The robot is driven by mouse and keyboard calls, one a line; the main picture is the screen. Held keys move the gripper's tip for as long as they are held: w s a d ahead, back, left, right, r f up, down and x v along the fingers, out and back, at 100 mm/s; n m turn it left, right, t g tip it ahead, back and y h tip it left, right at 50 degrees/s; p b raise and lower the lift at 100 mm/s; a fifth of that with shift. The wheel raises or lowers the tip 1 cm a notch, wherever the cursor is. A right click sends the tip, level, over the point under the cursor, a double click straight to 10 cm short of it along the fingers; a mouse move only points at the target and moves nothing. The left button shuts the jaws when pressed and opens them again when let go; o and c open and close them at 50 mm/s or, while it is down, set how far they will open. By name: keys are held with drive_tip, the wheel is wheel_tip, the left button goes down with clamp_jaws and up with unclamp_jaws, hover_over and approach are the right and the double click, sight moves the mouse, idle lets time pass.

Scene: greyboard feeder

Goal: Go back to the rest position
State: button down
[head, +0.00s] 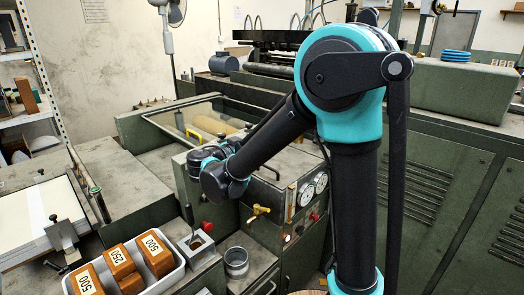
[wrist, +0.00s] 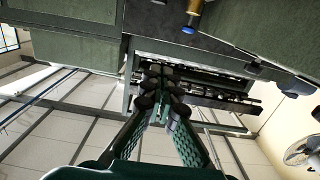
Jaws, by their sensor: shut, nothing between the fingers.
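My gripper (wrist: 163,100) shows in the wrist view as two green ribbed fingers with dark pads, their tips close together, shut with nothing between them. Behind the tips are dark rails and bars of the machine (wrist: 215,90). In the head view my black and turquoise arm reaches down to the left, its wrist end over the machine's front. The gripper's fingers cannot be made out clearly there.
In the head view a white bin (head: 172,276) holds orange blocks marked 500 and 250. A metal cup (head: 236,262) stands right of it. A shelf (head: 35,125) stands left.

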drive_tip(key=s+d+f+n+g+y, duration=0.2)
drive_tip(key=s+d+f+g, duration=0.15)
drive_tip(key=d+f, duration=0.45)
drive_tip(key=s+d+f+n+g+y, duration=0.2)
drive_tip(key=s+d+f+n+g, duration=0.15)
drive_tip(key=d+f, duration=0.4)
drive_tip(key=s+f+n+y, duration=0.1)
drive_tip(key=s+f+y, duration=0.3)
drive_tip(key=s, duration=0.3)
drive_tip(key=s+d+f+n+g+y, duration=0.1)
drive_tip(key=s+f+n+y, duration=0.1)
drive_tip(key=s+f+y, duration=0.2)
drive_tip(key=s+f, duration=0.1)
drive_tip(key=s, duration=0.2)
drive_tip(key=shift+s, duration=0.15)
